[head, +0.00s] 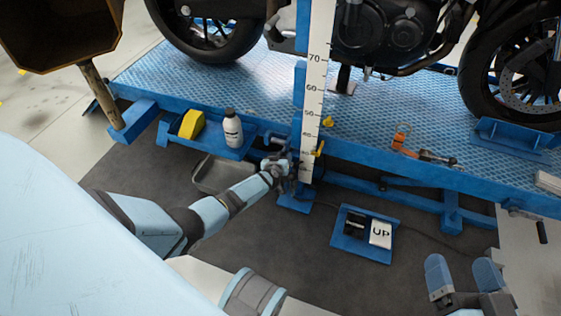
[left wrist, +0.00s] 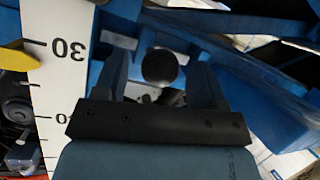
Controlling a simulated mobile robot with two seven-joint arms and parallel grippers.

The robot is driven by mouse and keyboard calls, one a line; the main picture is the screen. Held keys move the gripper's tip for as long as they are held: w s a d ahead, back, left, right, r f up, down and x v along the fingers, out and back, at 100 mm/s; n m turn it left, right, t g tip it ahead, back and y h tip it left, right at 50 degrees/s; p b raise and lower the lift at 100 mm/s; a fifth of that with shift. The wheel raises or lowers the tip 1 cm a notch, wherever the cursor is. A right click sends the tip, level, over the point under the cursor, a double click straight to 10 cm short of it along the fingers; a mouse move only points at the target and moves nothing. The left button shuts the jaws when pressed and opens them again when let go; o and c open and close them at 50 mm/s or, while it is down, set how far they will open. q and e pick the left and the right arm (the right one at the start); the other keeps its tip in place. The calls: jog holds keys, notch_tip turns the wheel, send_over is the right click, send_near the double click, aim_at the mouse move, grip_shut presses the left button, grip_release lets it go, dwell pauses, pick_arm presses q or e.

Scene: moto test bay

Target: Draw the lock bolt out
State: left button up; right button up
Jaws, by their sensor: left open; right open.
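A round black knob (left wrist: 160,67), which looks like the end of the lock bolt, shows in the left wrist view. It sits between the two blue fingers of my left gripper (left wrist: 160,75), with a gap on each side. The bolt's shaft is hidden behind the knob. In the head view my left gripper (head: 284,168) is at the lower part of the blue lift post, beside the white height scale (head: 313,100); its fingers and the knob are hard to make out there. My right gripper (head: 463,274) is open and empty at the lower right, away from the lift.
A motorcycle stands on the blue lift platform (head: 240,75). A side tray holds a bottle (head: 232,128) and a yellow object (head: 191,124). A metal pan (head: 211,177) lies below. A blue pedal box marked UP (head: 380,233) is on the floor. A yellow pointer (head: 319,148) is by the scale.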

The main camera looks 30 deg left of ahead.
pick_arm(q)
jog(key=shift+w+a+f+b, duration=0.2)
jog(key=shift+w+a+b, duration=0.1)
jog(key=shift+w, duration=0.3)
pick_arm(e)
jog(key=shift+w+d+f+n, duration=0.15)
jog(key=shift+w+f+n, duration=0.1)
jog(key=shift+n, duration=0.05)
pick_arm(q)
jog(key=shift+c, duration=0.4)
grip_shut()
jog(key=shift+s+a, duration=0.2)
jog(key=shift+a, duration=0.65)
jog(key=shift+s+a, duration=0.2)
jog(key=shift+a, duration=0.7)
jog(key=shift+s+a, duration=0.2)
jog(key=shift+a, duration=0.65)
pick_arm(e)
jog(key=shift+s, duration=0.1)
pick_arm(q)
jog(key=shift+o, duration=0.4)
grip_release()
jog(key=shift+s+a, duration=0.1)
